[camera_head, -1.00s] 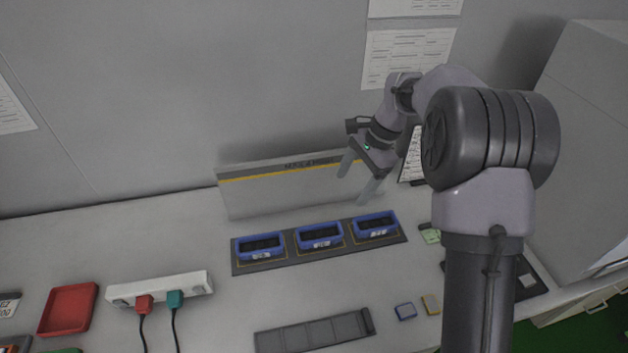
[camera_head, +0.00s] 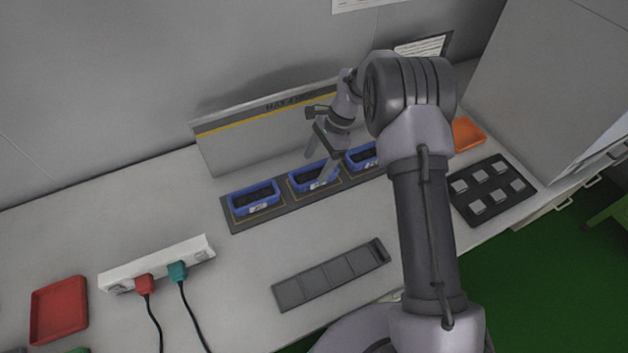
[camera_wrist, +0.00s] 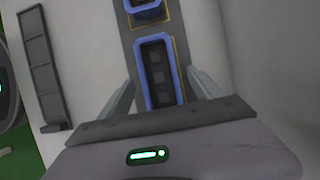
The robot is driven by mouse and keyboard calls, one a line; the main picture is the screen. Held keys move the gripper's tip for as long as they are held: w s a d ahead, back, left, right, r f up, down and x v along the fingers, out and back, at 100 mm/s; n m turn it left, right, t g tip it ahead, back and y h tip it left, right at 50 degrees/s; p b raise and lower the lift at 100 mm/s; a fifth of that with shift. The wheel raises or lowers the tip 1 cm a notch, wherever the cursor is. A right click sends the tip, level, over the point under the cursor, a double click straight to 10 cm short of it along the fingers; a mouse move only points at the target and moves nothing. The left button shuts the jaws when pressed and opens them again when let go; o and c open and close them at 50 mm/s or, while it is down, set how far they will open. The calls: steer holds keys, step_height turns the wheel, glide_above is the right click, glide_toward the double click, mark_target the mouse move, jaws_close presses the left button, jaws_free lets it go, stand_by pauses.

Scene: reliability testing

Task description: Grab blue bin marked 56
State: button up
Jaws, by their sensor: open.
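Three blue bins stand in a row on a dark mat (camera_head: 240,222): a left bin (camera_head: 254,207), a middle bin (camera_head: 306,187) and a right bin (camera_head: 358,167), which my arm partly hides. Their white labels are too small to read, so I cannot tell which is 56. My gripper (camera_head: 318,166) is open above the row, with its fingers overlapping the middle bin. In the wrist view, one bin (camera_wrist: 144,43) lies between and beyond my open fingers, apart from them; it appears to be the middle one. Another bin (camera_wrist: 147,14) shows at the top edge.
A grey panel with a yellow stripe (camera_head: 240,150) stands close behind the bins. An empty grey slotted tray (camera_head: 330,275) lies in front. A white power strip (camera_head: 157,265) with two plugs and a red tray (camera_head: 59,310) are at left. A black tray (camera_head: 492,190) is at right.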

mark_target(313, 176)
steer(key=b+x, duration=0.1)
steer(key=x, duration=0.3)
steer(key=shift+d+f+b, duration=0.15)
steer(key=shift+d+b, duration=0.05)
steer(key=shift+b, duration=0.1)
steer(key=shift+f, duration=0.25)
steer(key=c, duration=1.5)
